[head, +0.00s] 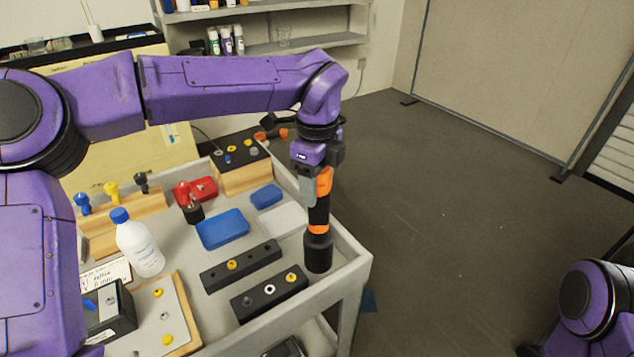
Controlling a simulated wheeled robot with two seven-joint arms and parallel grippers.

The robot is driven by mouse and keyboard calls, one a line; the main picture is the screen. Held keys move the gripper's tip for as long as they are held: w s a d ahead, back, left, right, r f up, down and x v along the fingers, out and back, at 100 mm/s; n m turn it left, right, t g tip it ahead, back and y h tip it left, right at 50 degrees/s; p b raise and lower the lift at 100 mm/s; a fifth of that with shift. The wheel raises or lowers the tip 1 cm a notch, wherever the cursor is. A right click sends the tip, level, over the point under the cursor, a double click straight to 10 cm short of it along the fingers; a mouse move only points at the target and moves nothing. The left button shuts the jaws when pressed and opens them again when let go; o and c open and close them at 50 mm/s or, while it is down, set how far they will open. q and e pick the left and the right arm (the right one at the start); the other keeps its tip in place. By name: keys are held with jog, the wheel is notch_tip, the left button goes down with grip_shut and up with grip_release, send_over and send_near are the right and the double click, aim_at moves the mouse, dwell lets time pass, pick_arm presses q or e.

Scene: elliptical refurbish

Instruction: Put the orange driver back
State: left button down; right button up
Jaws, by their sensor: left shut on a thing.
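My left gripper (313,192) points down over the right corner of the grey cart. It is shut on the orange driver (325,181), which has an orange and black body and is held upright. The driver's lower orange band (318,229) sits right above a black cylindrical holder (318,254) at the cart's right rim. The driver's lower end is hidden, and I cannot tell how deep it is in the holder. My right gripper is out of view; only part of my right arm shows at the lower right.
Black blocks (270,292) with screws lie left of the holder. Blue trays (222,229), a red box (203,188), a white bottle (139,244) and a wooden rack (140,215) stand on the cart (355,262). The floor on the right is clear.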

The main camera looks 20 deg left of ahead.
pick_arm(q)
jog(key=shift+c, duration=1.7)
grip_release()
jog(key=shift+r, duration=0.1)
notch_tip(320, 180, up, 10)
jog(key=shift+r, duration=0.25)
